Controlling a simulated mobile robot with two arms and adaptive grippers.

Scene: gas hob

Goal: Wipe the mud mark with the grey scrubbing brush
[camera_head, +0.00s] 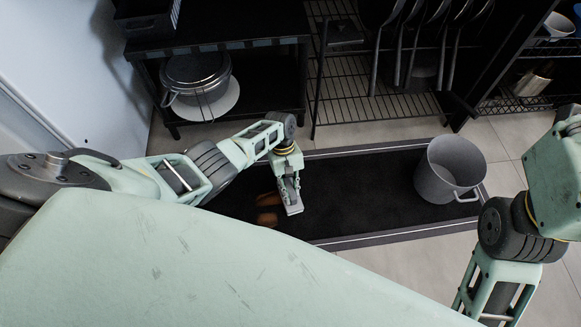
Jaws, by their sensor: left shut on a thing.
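My left gripper (289,187) reaches down over the black mat. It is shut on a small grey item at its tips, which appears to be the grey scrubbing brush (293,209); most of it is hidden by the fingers. Brown patches, seemingly the mud mark (267,219), show on the mat just left of the brush, partly behind my own body's edge. I cannot tell whether the brush touches the mat. My right arm is at the right edge, and its gripper is out of view.
The black mat (370,180) has a raised dark rim. A grey pot (440,178) stands at its right end. A dark shelf with a lidded pot (196,78) and a wire rack (375,105) with hanging utensils stand behind. The mat between brush and grey pot is clear.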

